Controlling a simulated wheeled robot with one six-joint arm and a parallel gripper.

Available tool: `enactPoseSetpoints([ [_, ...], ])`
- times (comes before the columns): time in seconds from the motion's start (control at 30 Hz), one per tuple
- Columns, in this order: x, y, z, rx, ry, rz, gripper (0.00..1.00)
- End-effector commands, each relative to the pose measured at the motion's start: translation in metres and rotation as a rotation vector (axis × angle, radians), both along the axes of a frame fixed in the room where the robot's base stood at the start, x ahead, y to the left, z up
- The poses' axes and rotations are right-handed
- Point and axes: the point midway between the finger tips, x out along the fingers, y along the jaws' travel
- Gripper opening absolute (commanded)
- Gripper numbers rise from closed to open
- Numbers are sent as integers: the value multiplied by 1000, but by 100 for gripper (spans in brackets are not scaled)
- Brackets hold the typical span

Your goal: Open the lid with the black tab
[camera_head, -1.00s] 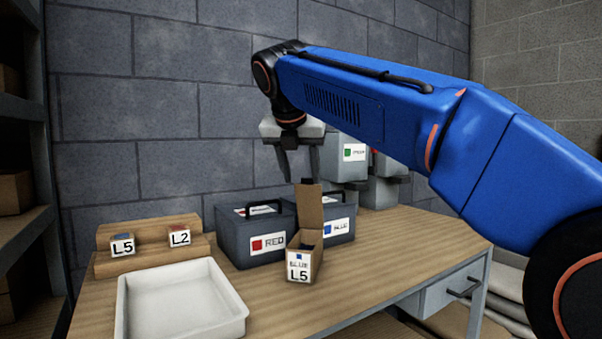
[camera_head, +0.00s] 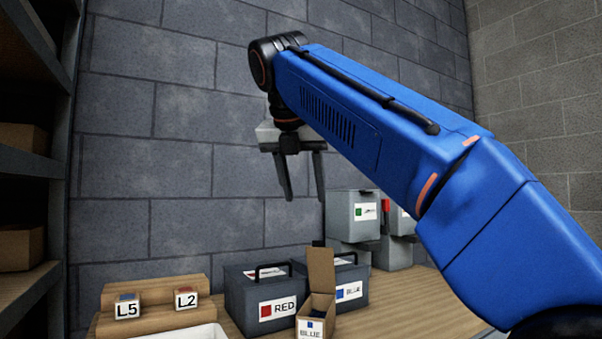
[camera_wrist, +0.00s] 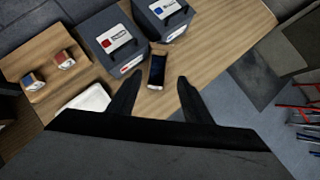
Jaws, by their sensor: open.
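My gripper (camera_head: 303,195) is open and empty, pointing down above the table boxes; its fingers also show in the wrist view (camera_wrist: 159,82). Below it stands a small cardboard box (camera_head: 311,327) labelled BLUE, its flap (camera_head: 320,270) standing upright and its top open; its dark opening shows in the wrist view (camera_wrist: 157,70). Behind it are a dark grey box labelled RED (camera_head: 243,300) and one labelled BLUE (camera_head: 353,302), both with black top handles. Grey bins (camera_head: 342,222) are stacked at the back right. I cannot tell which lid has the black tab.
A wooden stepped stand (camera_head: 150,292) at left holds small boxes L5 (camera_head: 127,307) and L2 (camera_head: 186,299). A white tray (camera_head: 190,333) lies in front, partly cut off. Shelving (camera_head: 45,180) stands at far left, and a block wall rises behind the table.

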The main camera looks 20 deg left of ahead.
Motion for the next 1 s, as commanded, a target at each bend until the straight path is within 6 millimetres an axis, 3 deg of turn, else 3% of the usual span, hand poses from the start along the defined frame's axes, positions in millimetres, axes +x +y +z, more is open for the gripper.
enactPoseSetpoints([
  [0.33, -19, -1, 26, 2, -2, 1, 45],
  [0.8, -23, -2, 31, 0, 0, 0, 45],
  [0.87, -23, -2, 31, 0, 0, 0, 36],
  [1.0, -27, -2, 29, -1, 0, -1, 2],
])
